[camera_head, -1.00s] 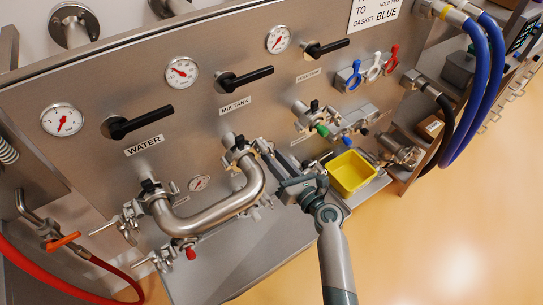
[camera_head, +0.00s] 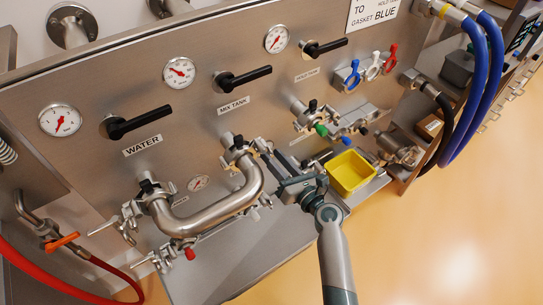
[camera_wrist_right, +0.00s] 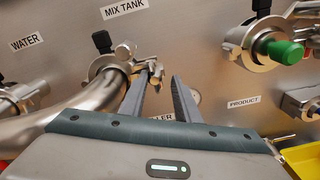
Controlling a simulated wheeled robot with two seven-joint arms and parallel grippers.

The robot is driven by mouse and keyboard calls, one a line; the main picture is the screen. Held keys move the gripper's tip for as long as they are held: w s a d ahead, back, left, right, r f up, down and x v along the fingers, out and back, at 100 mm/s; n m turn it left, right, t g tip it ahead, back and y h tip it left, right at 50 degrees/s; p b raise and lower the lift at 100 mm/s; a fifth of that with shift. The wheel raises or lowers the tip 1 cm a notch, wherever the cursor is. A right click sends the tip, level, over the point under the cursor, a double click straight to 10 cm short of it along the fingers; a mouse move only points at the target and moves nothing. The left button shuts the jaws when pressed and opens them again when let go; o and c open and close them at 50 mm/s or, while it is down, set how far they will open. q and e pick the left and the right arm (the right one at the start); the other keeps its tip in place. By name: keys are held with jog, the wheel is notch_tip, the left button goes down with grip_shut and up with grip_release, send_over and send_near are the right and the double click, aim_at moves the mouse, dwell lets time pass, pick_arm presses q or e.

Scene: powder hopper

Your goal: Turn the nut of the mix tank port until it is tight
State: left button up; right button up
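The mix tank port (camera_head: 236,152) is a steel fitting with a clamp below the MIX TANK label. It also shows in the right wrist view (camera_wrist_right: 108,68), with a curved steel pipe (camera_head: 225,207) joined to it. The clamp's small wing nut (camera_wrist_right: 156,72) sits on the port's right side. My right gripper (camera_wrist_right: 160,76) is open, its two grey fingers pointing at the panel. The left fingertip is close to the nut; the right one stands apart from it. I cannot tell whether either touches it. My left gripper is not in view.
The pipe's other end meets the water port (camera_head: 152,190). A yellow bin (camera_head: 350,172) stands right of my right gripper. The product port with a green cap (camera_wrist_right: 284,52) is to the right in the wrist view. Black valve handles (camera_head: 243,78) stick out above.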

jog(key=shift+w+a+r, duration=0.2)
jog(key=shift+a+r, duration=0.25)
jog(key=shift+r, duration=0.2)
jog(key=v, duration=0.9)
jog(key=shift+f, duration=0.35)
jog(key=shift+s, duration=0.1)
jog(key=s+d+f+n+g+h+b, duration=0.25)
jog(key=s+f+n, duration=0.25)
jog(key=f, duration=1)
jog(key=s+d+f+n+g+h+b, duration=0.1)
jog(key=s+f+n+g+b, duration=0.25)
jog(key=f, duration=1.15)
jog(key=s+d+f+n+g+h+b, duration=0.15)
jog(key=s+f+n, duration=0.45)
jog(key=f, duration=0.8)
jog(key=s+d+f+n+g+h+b, duration=0.1)
jog(key=s+d+f+n+g+b, duration=0.1)
jog(key=s+d+f+n, duration=0.3)
jog(key=s+d+f+n+g+h+b, duration=0.2)
jog(key=s+d+f+n, duration=0.4)
jog(key=s+f+n, duration=0.3)
jog(key=s+d+f+n+g+h+b, duration=0.2)
jog(key=s+d+f+n+b, duration=0.2)
jog(key=s+f, duration=0.9)
jog(key=s+d+n, duration=0.2)
jog(key=s+n, duration=0.1)
jog(key=s, duration=0.3)
jog(key=shift+s+d+f, duration=0.25)
jog(key=shift+s+f, duration=0.05)
jog(key=shift+s, duration=0.1)
